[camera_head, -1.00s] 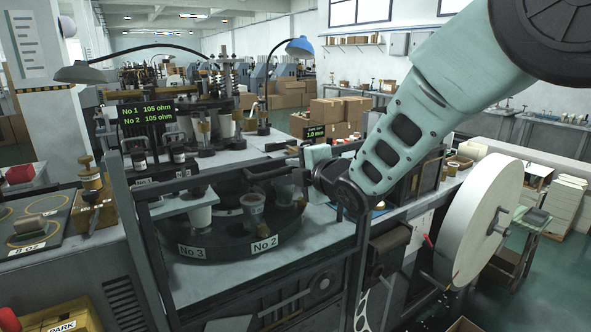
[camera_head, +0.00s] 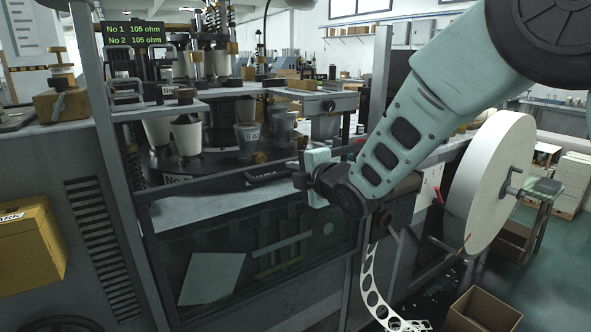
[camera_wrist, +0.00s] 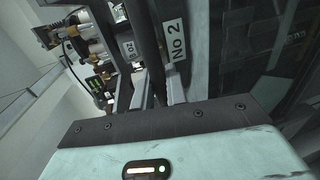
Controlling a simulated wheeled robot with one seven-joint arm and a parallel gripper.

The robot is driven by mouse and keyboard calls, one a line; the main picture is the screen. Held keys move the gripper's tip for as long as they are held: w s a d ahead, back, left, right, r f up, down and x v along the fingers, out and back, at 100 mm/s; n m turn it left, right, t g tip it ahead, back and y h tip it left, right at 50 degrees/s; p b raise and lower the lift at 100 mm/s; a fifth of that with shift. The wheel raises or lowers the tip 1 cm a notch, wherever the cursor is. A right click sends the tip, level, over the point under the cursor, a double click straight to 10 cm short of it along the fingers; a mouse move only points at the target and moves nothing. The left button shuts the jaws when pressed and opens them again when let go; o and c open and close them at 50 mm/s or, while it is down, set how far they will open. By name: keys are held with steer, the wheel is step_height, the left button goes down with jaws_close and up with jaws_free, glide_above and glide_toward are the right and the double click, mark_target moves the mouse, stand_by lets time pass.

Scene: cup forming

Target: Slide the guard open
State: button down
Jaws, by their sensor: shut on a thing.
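The guard (camera_head: 215,181) is a framed, see-through panel on the machine's front. Its top rail crosses just below the cups, and the dark lower front of the machine shows through it. A dark bar handle (camera_head: 266,178) sits by the rail at the right. My gripper (camera_head: 303,178) is at the handle's right end and shut on it; the fingertips are small and dark in the head view. In the wrist view the dark handle bar (camera_wrist: 145,40) runs up from between the two grey fingers (camera_wrist: 155,92), beside the "No 2" label (camera_wrist: 176,47).
Paper cups (camera_head: 187,135) and a grey "8 oz" cup (camera_head: 248,137) stand on the turntable behind the guard. A large white paper roll (camera_head: 490,190) is at the right. A yellow box (camera_head: 28,245) is at the left, an open carton (camera_head: 482,310) at lower right.

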step_height(320, 180, down, 9)
steer(key=b, duration=0.5)
steer(key=shift+b, duration=0.4)
steer(key=c, duration=1.5)
jaws_free()
steer(key=shift+r, duration=0.1)
steer(key=v, duration=1.7)
steer(key=shift+s, duration=0.2)
steer(key=shift+d, duration=0.15)
